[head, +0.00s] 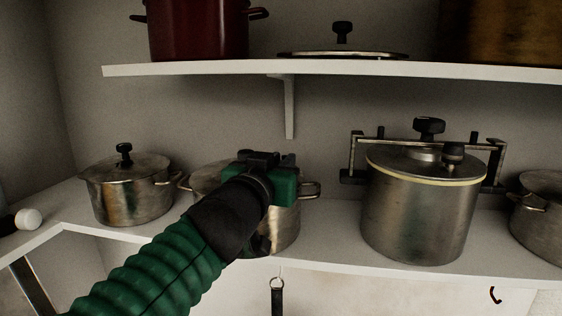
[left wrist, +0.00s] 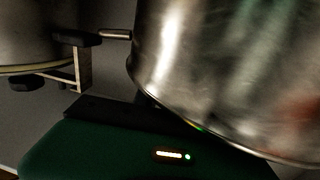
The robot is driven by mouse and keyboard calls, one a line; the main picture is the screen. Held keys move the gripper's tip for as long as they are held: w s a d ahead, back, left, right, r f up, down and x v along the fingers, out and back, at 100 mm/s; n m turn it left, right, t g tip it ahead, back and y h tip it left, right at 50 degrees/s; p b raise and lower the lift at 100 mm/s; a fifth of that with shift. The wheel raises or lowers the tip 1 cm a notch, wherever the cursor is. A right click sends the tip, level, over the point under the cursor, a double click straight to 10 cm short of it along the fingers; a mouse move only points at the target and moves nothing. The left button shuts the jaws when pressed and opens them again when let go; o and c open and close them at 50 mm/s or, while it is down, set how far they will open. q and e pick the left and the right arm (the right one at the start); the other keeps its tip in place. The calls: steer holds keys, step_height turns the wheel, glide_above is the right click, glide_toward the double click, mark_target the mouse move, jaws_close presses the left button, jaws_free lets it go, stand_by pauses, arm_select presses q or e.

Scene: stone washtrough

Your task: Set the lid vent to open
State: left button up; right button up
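A tall steel pressure pot (head: 418,215) stands on the lower shelf right of centre, its lid (head: 395,160) on with a pale yellow seal below the rim. A clamp bar crosses above the lid, with a black knob (head: 429,126) on top. A smaller black knob (head: 453,150), perhaps the vent, stands on the lid's front right; its setting is unreadable. My left gripper (head: 272,165) is left of this pot, over the middle pot (head: 287,228). Its fingers are hidden in the head view and unclear in the left wrist view. My right gripper is not seen.
The middle pot's steel wall fills much of the left wrist view (left wrist: 225,65). A lidded pot (head: 130,195) stands left and another pot (head: 542,210) right. An upper shelf (head: 200,68) with a bracket (head: 289,105) overhangs behind. Free shelf lies between the middle and pressure pots.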

arm_select(q)
steer(key=shift+o, duration=1.2)
